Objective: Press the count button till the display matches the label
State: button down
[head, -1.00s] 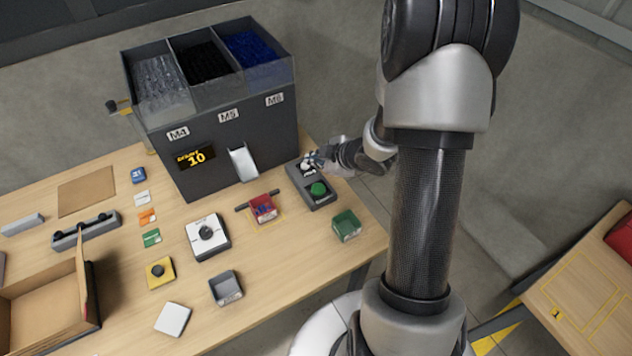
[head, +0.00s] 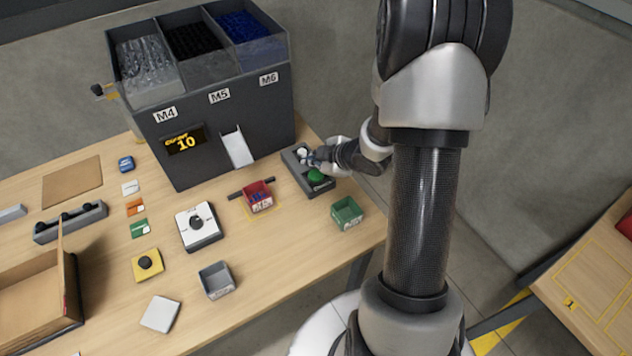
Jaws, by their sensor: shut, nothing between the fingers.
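The display (head: 185,142) on the dark feeder (head: 225,125) reads 10 in yellow, under a small word. A grey button box (head: 297,181) stands on the table at the feeder's right. It has a white button (head: 302,153) at the far end and a large green button (head: 316,175) nearer me. My gripper (head: 311,159) is shut and empty, low over the box by the white button. I cannot tell whether it touches the button. A red bin (head: 257,203) below the chute bears a white label, too small to read fully.
A green bin (head: 346,214) stands close to the box. A white unit with a black knob (head: 198,225), a grey bin (head: 216,281), a yellow-based black button (head: 148,264) and an open cardboard box (head: 40,290) lie left. The chute (head: 237,149) projects above the red bin.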

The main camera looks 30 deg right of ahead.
aim_at(314, 177)
jog(key=shift+f+b, duration=0.55)
jog(key=shift+f, duration=0.5)
jog(key=shift+f, duration=0.1)
dwell(0.5)
jog(key=shift+f+b, duration=0.3)
jog(key=shift+f+b, duration=0.4)
jog(key=shift+f, duration=0.1)
dwell(0.5)
jog(key=shift+r, duration=0.1)
jog(key=shift+r+p, duration=0.8)
jog(key=shift+p, duration=0.05)
notch_tip(314, 177, up, 5)
jog(key=p, duration=0.4)
jog(key=shift+p, duration=0.35)
dwell(1.6)
